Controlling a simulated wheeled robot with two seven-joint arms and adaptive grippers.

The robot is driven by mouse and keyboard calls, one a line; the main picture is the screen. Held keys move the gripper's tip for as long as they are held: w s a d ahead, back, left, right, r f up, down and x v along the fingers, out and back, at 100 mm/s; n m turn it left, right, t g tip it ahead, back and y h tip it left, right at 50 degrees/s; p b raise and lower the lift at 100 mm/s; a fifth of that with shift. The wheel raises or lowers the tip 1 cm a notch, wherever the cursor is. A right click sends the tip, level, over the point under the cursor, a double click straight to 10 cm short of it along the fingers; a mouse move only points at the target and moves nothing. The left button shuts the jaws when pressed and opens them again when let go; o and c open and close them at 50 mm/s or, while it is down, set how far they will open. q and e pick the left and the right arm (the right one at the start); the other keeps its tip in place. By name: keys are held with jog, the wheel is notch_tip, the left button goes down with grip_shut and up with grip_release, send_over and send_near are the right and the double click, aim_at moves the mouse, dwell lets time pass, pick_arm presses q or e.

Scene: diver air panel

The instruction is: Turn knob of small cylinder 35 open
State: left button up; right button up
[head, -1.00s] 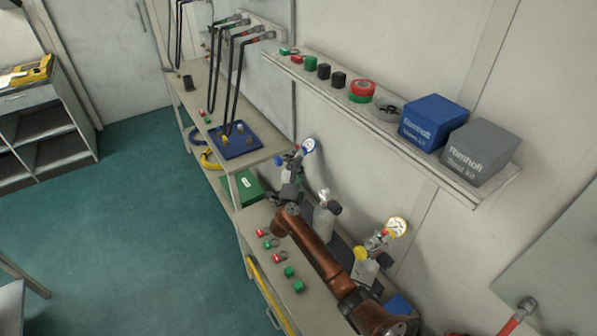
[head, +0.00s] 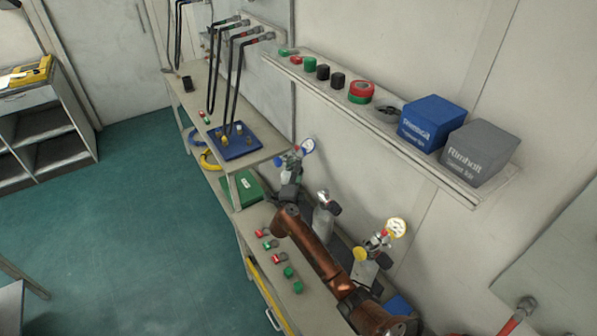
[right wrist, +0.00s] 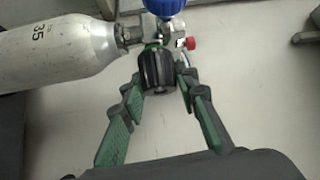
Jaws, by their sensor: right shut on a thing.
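Small cylinder 35 (right wrist: 60,52) is pale grey-white with a black "35" on its side; it fills the upper left of the right wrist view. Its black ribbed knob (right wrist: 157,66) sits between the green-padded fingers of my right gripper (right wrist: 160,82), which is shut on it. A blue-backed gauge (right wrist: 164,7) and a small red cap (right wrist: 190,43) are at the valve. In the head view my right gripper (head: 289,192) is at the cylinder with the blue gauge (head: 308,146), whose body is largely hidden. My left gripper is not in view.
A second grey cylinder (head: 322,222) and one with a yellow gauge (head: 396,228) stand along the wall near my right arm. Several red and green caps lie on the bench (head: 262,222). A shelf (head: 440,172) with boxes hangs above.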

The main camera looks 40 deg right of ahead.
jog(key=shift+a+n+h+p, duration=0.1)
jog(key=shift+n+h+p, duration=0.25)
jog(key=shift+p, duration=0.5)
jog(key=shift+t, duration=0.3)
jog(key=shift+f+n+h+p, duration=0.1)
jog(key=shift+n+h+p, duration=0.2)
jog(key=shift+n, duration=0.15)
jog(key=shift+f+n+t+h+b, duration=0.25)
jog(key=shift+f+n+t+b, duration=0.1)
jog(key=shift+n+t+b, duration=1.25)
jog(key=shift+n+b, duration=0.25)
jog(key=shift+n, duration=0.05)
jog(key=shift+r+n+t+b, duration=0.15)
jog(key=shift+n+t+b, duration=0.4)
jog(key=shift+n, duration=0.25)
jog(key=shift+r, duration=0.1)
jog(key=o, duration=1.1)
